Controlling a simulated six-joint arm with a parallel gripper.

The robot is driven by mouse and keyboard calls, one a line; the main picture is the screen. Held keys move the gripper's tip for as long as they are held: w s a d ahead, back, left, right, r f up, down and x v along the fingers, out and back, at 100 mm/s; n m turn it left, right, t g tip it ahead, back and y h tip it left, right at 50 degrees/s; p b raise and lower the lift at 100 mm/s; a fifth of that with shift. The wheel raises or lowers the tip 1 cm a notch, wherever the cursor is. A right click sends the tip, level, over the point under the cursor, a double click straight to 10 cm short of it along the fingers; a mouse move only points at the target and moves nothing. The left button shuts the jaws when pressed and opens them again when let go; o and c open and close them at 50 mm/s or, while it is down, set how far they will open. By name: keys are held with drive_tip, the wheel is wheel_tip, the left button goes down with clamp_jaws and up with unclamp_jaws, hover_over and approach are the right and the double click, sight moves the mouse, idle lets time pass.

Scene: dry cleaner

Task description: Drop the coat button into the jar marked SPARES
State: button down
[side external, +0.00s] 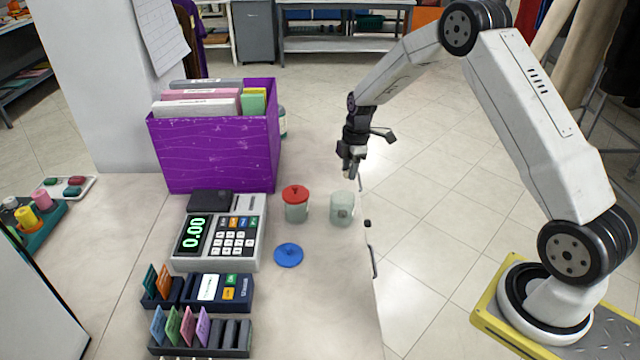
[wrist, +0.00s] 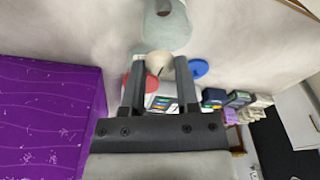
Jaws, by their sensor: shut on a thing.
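My gripper (side external: 352,172) is shut, its fingertips pointing down, just above and behind the open jar. In the wrist view, my gripper (wrist: 159,72) holds the pale, round coat button (wrist: 158,63) between its fingertips. The button is too small to make out in the side view. The open glass jar (side external: 342,208) stands upright near the counter's right edge, with a small mark on its front that I cannot read. It also shows in the wrist view (wrist: 167,28), beyond the fingertips. A second jar (side external: 296,207) with a red lid stands to its left.
A blue lid (side external: 288,255) lies flat in front of the jars. A purple box (side external: 215,150) of folders stands behind to the left. The counter's front right is clear.

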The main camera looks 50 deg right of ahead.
drive_tip(key=shift+f, duration=2.85)
drive_tip(key=shift+c, duration=1.4)
unclamp_jaws()
drive_tip(key=shift+r, duration=0.15)
drive_tip(key=shift+s+d+r, duration=0.1)
drive_tip(key=shift+d+r, duration=0.05)
drive_tip(key=shift+r, duration=1.1)
drive_tip(key=shift+s+d+r, duration=0.1)
drive_tip(key=shift+d+r, duration=0.05)
drive_tip(key=shift+r, duration=1.1)
drive_tip(key=shift+d+r, duration=0.15)
drive_tip(key=shift+r, duration=1.1)
drive_tip(key=shift+a, duration=0.1)
